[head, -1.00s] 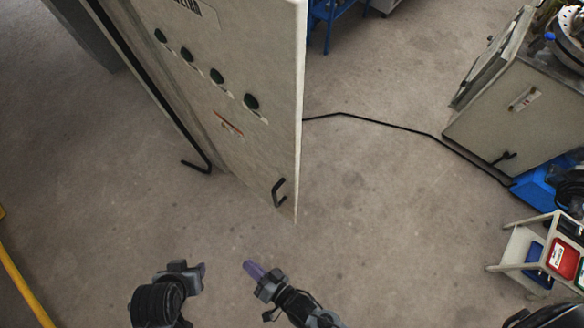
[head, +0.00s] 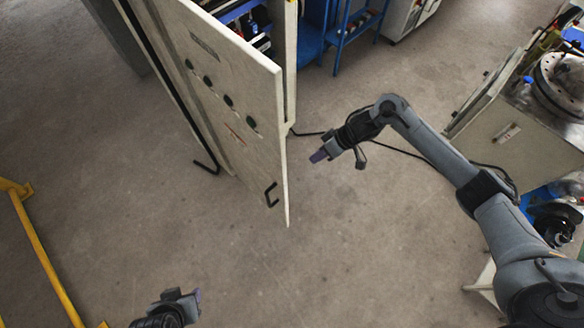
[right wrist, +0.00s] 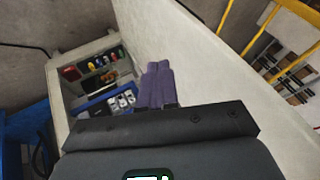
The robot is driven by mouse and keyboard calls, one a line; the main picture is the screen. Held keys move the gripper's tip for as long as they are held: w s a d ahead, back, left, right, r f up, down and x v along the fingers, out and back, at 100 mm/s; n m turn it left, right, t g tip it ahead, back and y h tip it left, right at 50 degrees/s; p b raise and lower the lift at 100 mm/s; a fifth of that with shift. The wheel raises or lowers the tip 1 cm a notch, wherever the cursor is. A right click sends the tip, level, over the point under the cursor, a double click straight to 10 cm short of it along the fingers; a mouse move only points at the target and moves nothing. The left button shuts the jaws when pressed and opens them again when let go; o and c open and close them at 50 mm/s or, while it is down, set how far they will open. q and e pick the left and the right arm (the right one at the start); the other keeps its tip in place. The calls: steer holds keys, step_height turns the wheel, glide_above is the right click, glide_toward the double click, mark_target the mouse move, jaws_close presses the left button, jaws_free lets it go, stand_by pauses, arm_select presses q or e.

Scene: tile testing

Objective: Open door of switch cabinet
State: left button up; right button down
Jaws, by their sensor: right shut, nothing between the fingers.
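The switch cabinet's pale door (head: 225,85) stands partly open at the upper left of the head view, with several dark knobs and a black handle (head: 271,195) on its outer face. Behind it, the cabinet body (head: 290,60) shows shelves with items. My right gripper (head: 318,156) is shut and empty, to the right of the door's free edge and apart from it in the head view. In the right wrist view its purple fingers (right wrist: 156,85) are together, with the door's inner face (right wrist: 215,65) to the right and the cabinet interior (right wrist: 105,80) at left. My left gripper (head: 196,297) is at the bottom edge, partly cut off.
A yellow rail (head: 45,260) stands at the left. A grey machine (head: 505,135) is at the right, beyond my right arm. Blue shelving (head: 345,22) stands at the top. The floor before the door is clear.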

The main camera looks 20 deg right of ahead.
arm_select(q)
steer(key=shift+s+f+b, duration=0.15)
steer(key=shift+f+b, duration=0.25)
steer(key=shift+f, duration=0.05)
arm_select(e)
steer(key=w+a+f, duration=0.1)
steer(key=a+f, duration=0.6)
steer(key=a, duration=0.2)
steer(key=shift+a+f, duration=0.15)
steer(key=shift+a, duration=0.15)
